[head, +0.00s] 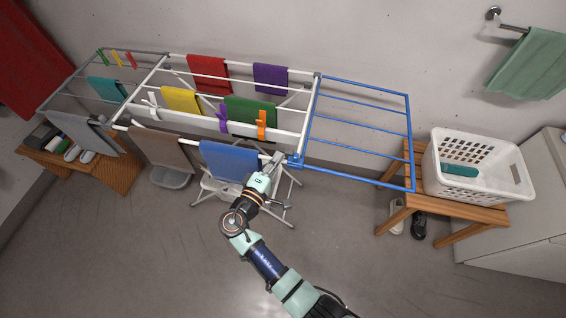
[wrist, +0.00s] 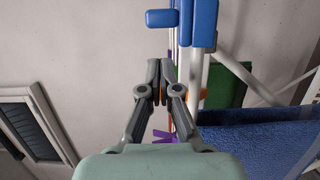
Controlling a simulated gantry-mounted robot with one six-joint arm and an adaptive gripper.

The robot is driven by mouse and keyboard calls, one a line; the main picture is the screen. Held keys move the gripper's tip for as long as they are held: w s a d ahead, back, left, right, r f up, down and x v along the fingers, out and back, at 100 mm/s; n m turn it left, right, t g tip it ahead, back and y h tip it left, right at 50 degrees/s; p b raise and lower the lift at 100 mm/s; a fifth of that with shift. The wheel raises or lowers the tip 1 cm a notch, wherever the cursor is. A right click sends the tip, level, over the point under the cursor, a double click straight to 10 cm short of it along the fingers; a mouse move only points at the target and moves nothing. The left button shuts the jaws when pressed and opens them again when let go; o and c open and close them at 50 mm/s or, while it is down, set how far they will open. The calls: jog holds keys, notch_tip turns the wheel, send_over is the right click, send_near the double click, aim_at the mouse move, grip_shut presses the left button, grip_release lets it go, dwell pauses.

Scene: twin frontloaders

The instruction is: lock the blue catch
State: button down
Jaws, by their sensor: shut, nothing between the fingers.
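The blue catch (head: 295,161) is at the near corner where the blue folding wing (head: 411,140) joins the white drying rack (head: 309,115). In the wrist view, blue blocks at this joint (wrist: 203,24) show at the top, beyond my fingertips. My gripper (head: 277,160) is just left of the catch in the head view. It also shows in the wrist view (wrist: 160,66), with its fingers together and empty. A gap shows between the fingertips and the blue parts in the wrist view. The catch's exact position is too small to tell.
A blue towel (head: 230,160) hangs close to my gripper on the left. Green (head: 251,112), yellow and other cloths hang on the rack. A white basket (head: 431,170) stands on a wooden bench (head: 480,212) at the right. The floor before the rack is mostly clear.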

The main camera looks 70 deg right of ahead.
jog(key=w+a, duration=0.1)
jog(key=a, duration=0.9)
jog(key=shift+w+b, duration=0.3)
jog(key=shift+w, duration=0.1)
jog(key=shift+a, duration=0.15)
jog(key=w+a+r+m+t+y, duration=0.2)
jog(key=w+a+t+y, duration=0.3)
jog(key=a+t+y, duration=0.5)
jog(key=a+r+n+t+y, duration=0.25)
jog(key=a+r+y, duration=0.6)
jog(key=a, duration=0.75)
notch_tip(320, 180, up, 18)
jog(key=s+a+t+p, duration=0.1)
jog(key=a+p, duration=0.1)
jog(key=p, duration=1.2)
jog(key=shift+s+a+f, duration=0.2)
jog(key=shift+f, duration=0.05)
